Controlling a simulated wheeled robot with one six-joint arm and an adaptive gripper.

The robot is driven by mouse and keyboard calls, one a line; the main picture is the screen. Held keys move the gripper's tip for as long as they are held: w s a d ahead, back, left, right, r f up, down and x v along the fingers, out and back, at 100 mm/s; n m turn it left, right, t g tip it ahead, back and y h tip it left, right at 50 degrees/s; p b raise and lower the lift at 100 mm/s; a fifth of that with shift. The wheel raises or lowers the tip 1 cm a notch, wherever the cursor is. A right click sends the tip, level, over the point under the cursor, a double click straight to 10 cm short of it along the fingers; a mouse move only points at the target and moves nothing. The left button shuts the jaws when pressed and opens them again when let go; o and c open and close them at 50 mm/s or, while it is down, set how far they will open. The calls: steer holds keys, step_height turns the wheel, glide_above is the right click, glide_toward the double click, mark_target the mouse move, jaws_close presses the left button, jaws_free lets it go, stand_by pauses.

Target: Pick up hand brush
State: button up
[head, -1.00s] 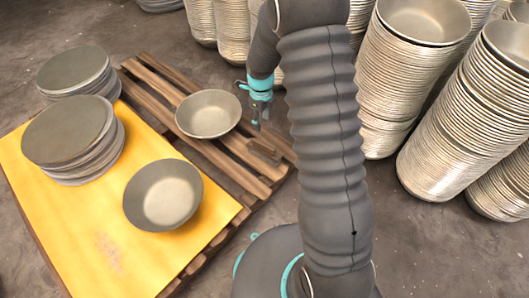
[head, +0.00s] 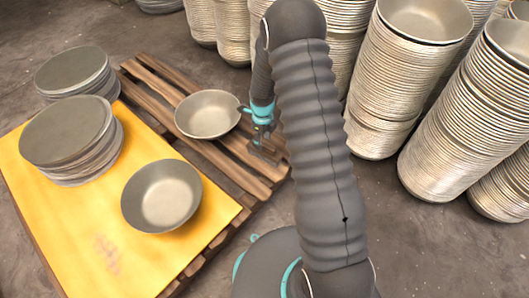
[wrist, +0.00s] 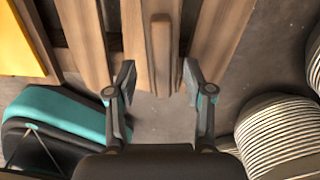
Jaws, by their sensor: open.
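The hand brush (head: 264,156) is a small brown wooden piece lying on the pallet's right part, partly hidden behind my gripper in the head view. In the wrist view its brown handle (wrist: 160,50) points toward me, centred between my fingers. My gripper (head: 262,139) is open and directly over the brush. In the wrist view the two fingers of my gripper (wrist: 159,78) stand on either side of the handle, with a gap on both sides. I cannot tell how high the fingertips are above it.
The wooden pallet (head: 155,81) carries a yellow sheet (head: 100,210), stacks of round metal discs (head: 66,130) and two metal bowls (head: 162,196) (head: 207,114). One bowl is close to the left of my gripper. Tall stacks of bowls (head: 440,150) stand at the right and back.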

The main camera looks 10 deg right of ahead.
mark_target(264, 144)
steer(key=f, duration=0.3)
steer(key=shift+d+f, duration=0.25)
steer(key=shift+f, duration=0.15)
steer(key=shift+c, duration=0.2)
jaws_close()
steer(key=shift+r, duration=0.1)
steer(key=shift+r, duration=0.6)
step_height(264, 144, up, 3)
steer(key=shift+f, duration=0.15)
steer(key=s+d+r+p, duration=0.1)
steer(key=s+d+r, duration=0.6)
steer(key=s+d, duration=0.1)
steer(key=shift+s+d, duration=0.15)
steer(key=shift+d, duration=0.05)
